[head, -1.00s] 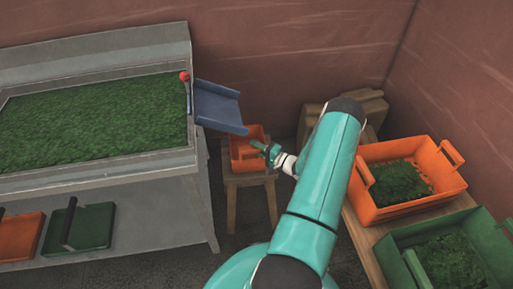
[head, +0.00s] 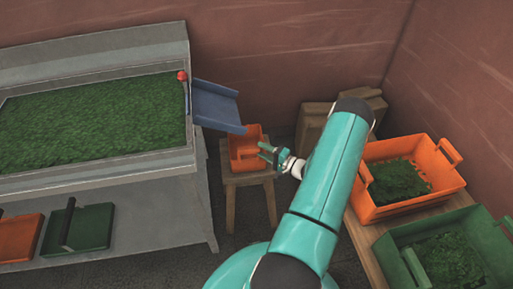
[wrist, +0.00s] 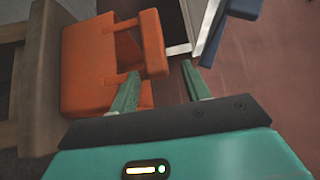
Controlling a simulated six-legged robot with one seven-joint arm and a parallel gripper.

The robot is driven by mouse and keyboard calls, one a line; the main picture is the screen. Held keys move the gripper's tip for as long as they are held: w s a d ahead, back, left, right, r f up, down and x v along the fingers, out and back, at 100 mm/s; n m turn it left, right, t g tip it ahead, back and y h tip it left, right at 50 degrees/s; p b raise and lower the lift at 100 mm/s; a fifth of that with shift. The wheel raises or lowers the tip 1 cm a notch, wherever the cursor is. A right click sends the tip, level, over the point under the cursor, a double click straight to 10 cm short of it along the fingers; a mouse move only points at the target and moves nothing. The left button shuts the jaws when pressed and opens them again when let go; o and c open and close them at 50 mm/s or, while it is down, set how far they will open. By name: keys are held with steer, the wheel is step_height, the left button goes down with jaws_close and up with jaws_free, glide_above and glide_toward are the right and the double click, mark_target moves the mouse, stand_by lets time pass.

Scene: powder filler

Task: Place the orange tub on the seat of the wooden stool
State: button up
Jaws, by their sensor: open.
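The orange tub (head: 244,154) sits upright on the seat of the wooden stool (head: 250,179), below the blue chute. In the wrist view the tub (wrist: 90,75) fills the left centre, with its handle (wrist: 154,58) facing me. My gripper (head: 268,153) is beside the tub's right side in the head view. In the wrist view my gripper (wrist: 162,72) has its two green fingers spread apart, with the handle just ahead of and between the fingertips. Nothing is held. Whether a finger touches the handle I cannot tell.
The blue chute (head: 215,105) slopes down above the stool from the grey filler (head: 205,190). A wooden bench (head: 362,235) on the right holds another orange tub (head: 405,206) and a green tub (head: 390,255), both with green material. Dark floor shows around the stool.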

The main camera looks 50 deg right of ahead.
steer(key=s+d, duration=0.1)
steer(key=s, duration=0.7)
steer(key=w+a+r+n+g+y, duration=0.4)
steer(key=w+a+r+n+g, duration=0.15)
steer(key=a+r, duration=0.45)
steer(key=w+a+r+n+g+y, duration=0.35)
steer(key=a+r+g, duration=0.25)
steer(key=a+r, duration=0.5)
steer(key=s+a+r+n+h, duration=0.3)
steer(key=s+a+r+h, duration=0.2)
steer(key=s+a+r, duration=0.2)
steer(key=s+a+r+n+h, duration=0.3)
steer(key=s+a+r+h, duration=0.3)
steer(key=a+r, duration=0.5)
steer(key=shift+s+a+r+n, duration=0.2)
steer(key=shift+s+r+n, duration=0.2)
steer(key=shift+r, duration=0.15)
steer(key=shift+g, duration=0.25)
